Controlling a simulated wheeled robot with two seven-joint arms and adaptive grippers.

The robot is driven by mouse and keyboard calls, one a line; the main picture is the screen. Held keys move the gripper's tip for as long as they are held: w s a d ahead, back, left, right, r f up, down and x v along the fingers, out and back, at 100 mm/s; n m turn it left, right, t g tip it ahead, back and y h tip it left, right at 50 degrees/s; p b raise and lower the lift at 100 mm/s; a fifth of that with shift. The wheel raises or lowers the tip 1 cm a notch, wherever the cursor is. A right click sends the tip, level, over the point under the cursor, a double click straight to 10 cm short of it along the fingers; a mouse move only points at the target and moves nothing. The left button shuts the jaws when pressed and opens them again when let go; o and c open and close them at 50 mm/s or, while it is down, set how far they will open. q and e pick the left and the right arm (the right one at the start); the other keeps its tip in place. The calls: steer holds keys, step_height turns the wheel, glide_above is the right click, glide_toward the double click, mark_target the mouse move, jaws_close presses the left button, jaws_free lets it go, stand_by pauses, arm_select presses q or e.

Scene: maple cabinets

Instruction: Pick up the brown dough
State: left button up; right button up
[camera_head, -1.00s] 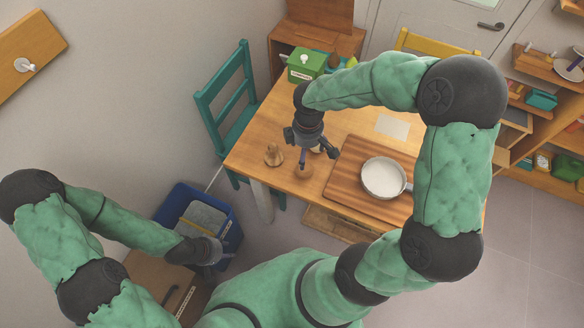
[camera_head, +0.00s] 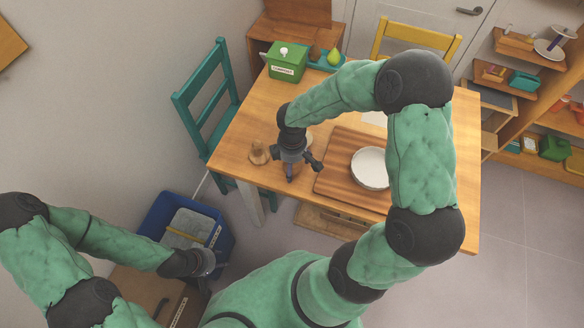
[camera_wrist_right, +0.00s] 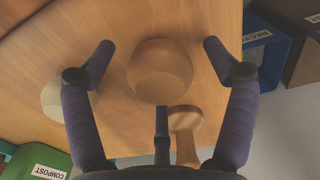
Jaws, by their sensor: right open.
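The brown dough (camera_wrist_right: 160,72), a rounded lump, rests on the wooden table in the right wrist view. My right gripper (camera_wrist_right: 159,47) is open, with one finger on each side of the dough in the picture; both fingers appear clear of it. In the head view my right gripper (camera_head: 303,171) hangs over the table's near left part and hides the dough. A wooden knobbed piece (camera_head: 258,154) stands to its left; it also shows in the wrist view (camera_wrist_right: 186,122). My left gripper (camera_head: 205,262) is low beside the blue bin, its fingers unclear.
A pale round object (camera_wrist_right: 54,101) is partly behind a finger. A green compost box (camera_head: 287,62) stands at the back. The blue bin (camera_head: 222,236) is on the floor.

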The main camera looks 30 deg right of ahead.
steer(key=shift+f, duration=0.1)
steer(key=c, duration=1.3)
